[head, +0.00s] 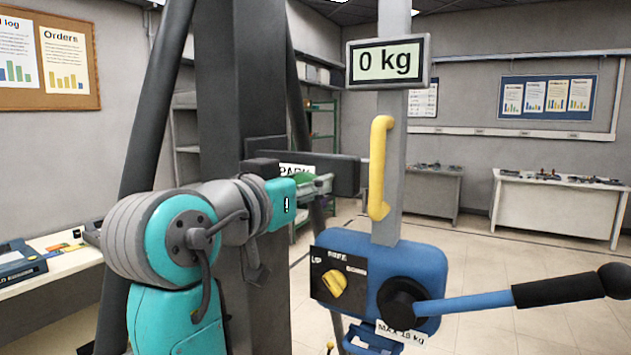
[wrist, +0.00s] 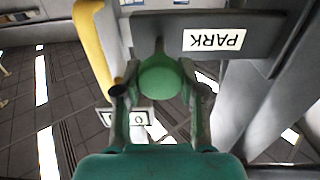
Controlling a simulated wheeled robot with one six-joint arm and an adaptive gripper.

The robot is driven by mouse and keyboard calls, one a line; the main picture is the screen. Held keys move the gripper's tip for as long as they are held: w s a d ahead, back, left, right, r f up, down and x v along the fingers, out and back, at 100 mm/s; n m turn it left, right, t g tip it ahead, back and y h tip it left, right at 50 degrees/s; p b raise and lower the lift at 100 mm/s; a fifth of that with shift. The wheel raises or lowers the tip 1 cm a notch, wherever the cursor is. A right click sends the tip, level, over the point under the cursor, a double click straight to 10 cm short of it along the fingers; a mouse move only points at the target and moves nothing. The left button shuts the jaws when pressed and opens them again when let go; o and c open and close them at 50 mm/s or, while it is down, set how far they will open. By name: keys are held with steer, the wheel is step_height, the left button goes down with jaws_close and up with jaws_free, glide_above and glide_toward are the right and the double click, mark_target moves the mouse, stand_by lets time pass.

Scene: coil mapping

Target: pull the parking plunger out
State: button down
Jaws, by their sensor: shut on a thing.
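The parking plunger has a round green knob (wrist: 160,78) in the wrist view. A short dark stem joins it to a dark bar (wrist: 260,35) that bears a PARK label (wrist: 214,40), upside down in this view. My gripper (wrist: 161,92) has one finger on each side of the knob and is shut on it. In the head view, my gripper (head: 312,184) is at the front of the dark bar (head: 346,176), just below the PARK label (head: 296,170). The plunger is mostly hidden there by my arm and fingers.
A grey post (head: 392,225) with a yellow handle (head: 379,165) stands just right of my gripper. A display (head: 388,62) on it reads 0 kg. Below are a blue housing with a yellow selector (head: 334,284) and a long crank (head: 465,305). A thick dark column (head: 228,110) rises behind my arm.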

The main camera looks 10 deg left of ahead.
steer(key=shift+s+f, duration=0.1)
steer(key=c, duration=0.6)
jaws_free()
steer(key=shift+c, duration=0.2)
steer(key=shift+s+a, duration=0.1)
steer(key=shift+s, duration=0.05)
steer(key=v, duration=1.1)
steer(key=shift+s, duration=0.4)
steer(key=shift+a, duration=0.1)
